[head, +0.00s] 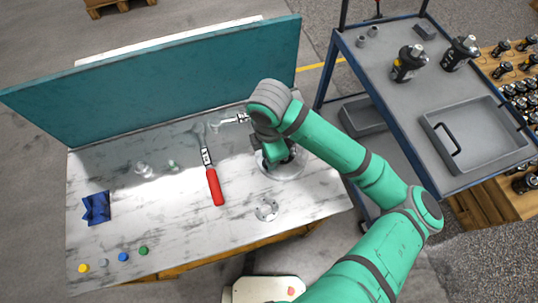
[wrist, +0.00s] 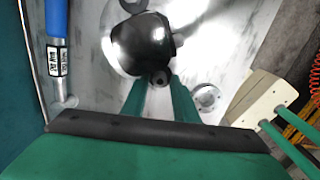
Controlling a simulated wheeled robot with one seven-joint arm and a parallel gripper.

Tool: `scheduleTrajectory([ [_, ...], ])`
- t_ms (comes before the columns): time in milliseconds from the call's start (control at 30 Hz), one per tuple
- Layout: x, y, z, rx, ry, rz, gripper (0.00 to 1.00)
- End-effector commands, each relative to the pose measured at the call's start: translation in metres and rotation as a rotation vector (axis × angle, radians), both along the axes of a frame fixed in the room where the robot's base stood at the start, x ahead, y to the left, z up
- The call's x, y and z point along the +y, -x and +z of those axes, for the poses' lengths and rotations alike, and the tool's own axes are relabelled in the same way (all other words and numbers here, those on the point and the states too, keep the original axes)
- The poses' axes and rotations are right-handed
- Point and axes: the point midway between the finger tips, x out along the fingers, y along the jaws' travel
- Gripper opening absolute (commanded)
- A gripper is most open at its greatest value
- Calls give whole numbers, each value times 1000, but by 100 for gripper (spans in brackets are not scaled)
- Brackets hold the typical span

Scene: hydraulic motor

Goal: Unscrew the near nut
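A black, glossy motor body (wrist: 145,45) stands on a round metal plate in the wrist view. My gripper (wrist: 160,88) shows as two green fingers set apart, pointing at a dark round lug (wrist: 160,77) on the motor's near side. Nothing shows held between the fingers. I cannot make out the near nut itself; the fingertips are close to that lug, and contact cannot be told. In the head view, my arm covers most of the motor; the round plate (head: 290,174) shows at the edge of my wrist.
A blue-handled tool (wrist: 57,20) lies left in the wrist view. A teal panel (head: 160,85) bounds the back.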

Motion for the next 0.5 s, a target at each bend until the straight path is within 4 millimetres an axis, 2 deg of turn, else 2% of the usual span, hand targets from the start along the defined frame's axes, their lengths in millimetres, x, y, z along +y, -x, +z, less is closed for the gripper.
scheduleTrajectory([
  [33,0,0,0,0,0,0,24],
  [133,0,0,0,0,0,0,0],
  [333,0,0,0,0,0,26,0],
  [500,0,0,0,0,2,203,0],
])
